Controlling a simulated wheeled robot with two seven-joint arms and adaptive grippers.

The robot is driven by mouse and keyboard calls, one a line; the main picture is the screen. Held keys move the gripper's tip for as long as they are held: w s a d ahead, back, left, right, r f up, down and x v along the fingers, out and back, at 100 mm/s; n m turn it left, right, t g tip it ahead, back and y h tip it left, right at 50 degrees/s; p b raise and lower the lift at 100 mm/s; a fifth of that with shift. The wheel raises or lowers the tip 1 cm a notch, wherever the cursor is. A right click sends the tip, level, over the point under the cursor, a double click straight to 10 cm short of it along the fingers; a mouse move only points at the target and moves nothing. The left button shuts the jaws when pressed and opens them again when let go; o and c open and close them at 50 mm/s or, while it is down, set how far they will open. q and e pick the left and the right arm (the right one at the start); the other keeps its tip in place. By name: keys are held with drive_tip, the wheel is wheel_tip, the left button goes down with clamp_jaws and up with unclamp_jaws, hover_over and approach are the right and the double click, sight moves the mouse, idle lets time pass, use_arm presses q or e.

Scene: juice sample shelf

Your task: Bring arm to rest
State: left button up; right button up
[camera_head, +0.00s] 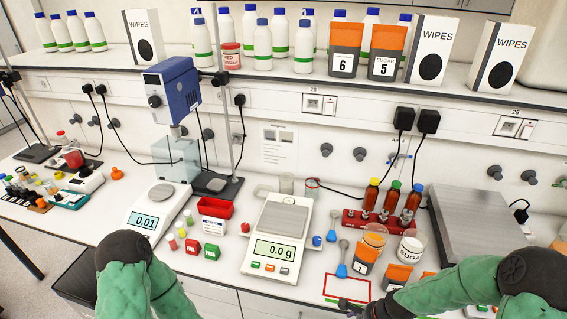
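My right arm comes in from the lower right, and its gripper (352,307) is low at the front of the bench, by the red-outlined rectangle (347,288). Only a small dark and green part of that gripper shows, so its opening is unclear. My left arm is at the lower left, bent down past the bench's front edge. Its gripper is below the picture's edge. On the shelf stand orange-topped sample packs marked 6 (344,64) and 5 (383,66). An orange pack marked 1 (364,262) stands on the bench, with others beside it.
A balance (277,250) reading 0.0 g sits mid-bench, with a smaller scale (150,218) to its left. Brown bottles (390,198), a sugar jar (411,247) and a grey plate device (480,230) stand to the right. Blue scoops (341,268) lie between.

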drive_tip(key=s+a+f+n+b, duration=0.2)
drive_tip(key=s+a+f+n, duration=0.1)
drive_tip(key=f, duration=0.3)
drive_tip(key=s+a+f+n+g+b, duration=0.1)
drive_tip(key=s+a+f+n+b, duration=0.1)
drive_tip(key=s+a+f+n, duration=0.2)
drive_tip(key=s+a+f+n+b, duration=0.3)
drive_tip(key=f+n, duration=0.3)
drive_tip(key=f, duration=0.2)
drive_tip(key=shift+s+a+f+g+y, duration=0.15)
drive_tip(key=shift+s+a+g+y, duration=0.15)
drive_tip(key=shift+a, duration=0.45)
